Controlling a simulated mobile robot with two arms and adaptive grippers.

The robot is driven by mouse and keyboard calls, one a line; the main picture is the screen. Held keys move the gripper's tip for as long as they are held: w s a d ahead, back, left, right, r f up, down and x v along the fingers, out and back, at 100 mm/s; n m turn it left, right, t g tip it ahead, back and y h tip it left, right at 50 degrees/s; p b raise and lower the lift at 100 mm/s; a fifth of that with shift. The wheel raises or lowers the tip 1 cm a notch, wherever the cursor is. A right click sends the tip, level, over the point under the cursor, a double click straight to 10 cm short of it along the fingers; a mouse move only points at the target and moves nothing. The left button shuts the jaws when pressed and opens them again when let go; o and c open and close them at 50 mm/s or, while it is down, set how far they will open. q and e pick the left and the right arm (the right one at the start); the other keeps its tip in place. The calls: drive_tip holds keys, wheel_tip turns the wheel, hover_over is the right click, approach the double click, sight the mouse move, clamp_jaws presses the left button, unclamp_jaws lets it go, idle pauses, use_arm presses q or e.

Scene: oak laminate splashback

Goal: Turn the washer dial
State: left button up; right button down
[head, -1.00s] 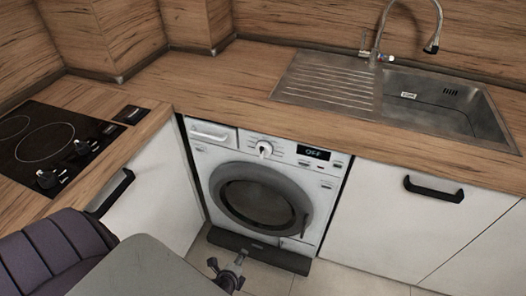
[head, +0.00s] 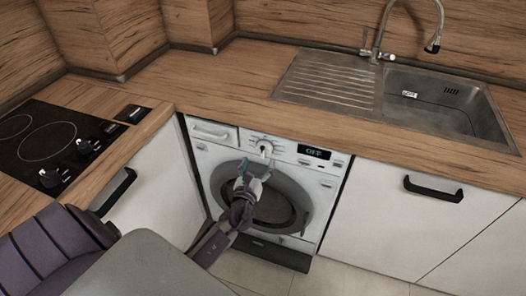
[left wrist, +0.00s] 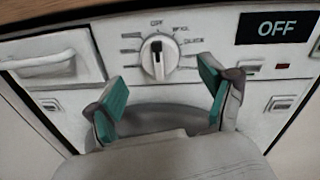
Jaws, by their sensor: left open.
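The washer (head: 322,190) is a white front-loader under the counter, with a dark round door. Its dial (head: 264,147) sits at the top of the front panel. In the left wrist view the dial (left wrist: 159,58) is a white knob with a dark pointer mark pointing up, near the top label. The display (left wrist: 277,28) reads OFF. My left gripper (head: 257,172) is in front of the door's upper part, just below the dial. In the left wrist view its two green-padded fingers (left wrist: 163,98) are spread apart and empty, below and to either side of the dial. My right gripper is not in view.
The detergent drawer (left wrist: 50,60) is left of the dial. A wooden counter (head: 215,85) overhangs the washer, with a steel sink (head: 430,105) at right and a black hob (head: 45,145) at left. White cabinets (head: 430,215) flank the washer.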

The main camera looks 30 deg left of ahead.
sight(262, 153)
use_arm(q)
drive_tip(key=x, duration=0.5)
drive_tip(key=shift+w+a, duration=0.15)
drive_tip(key=shift+w, duration=0.15)
drive_tip(key=c, duration=1.2)
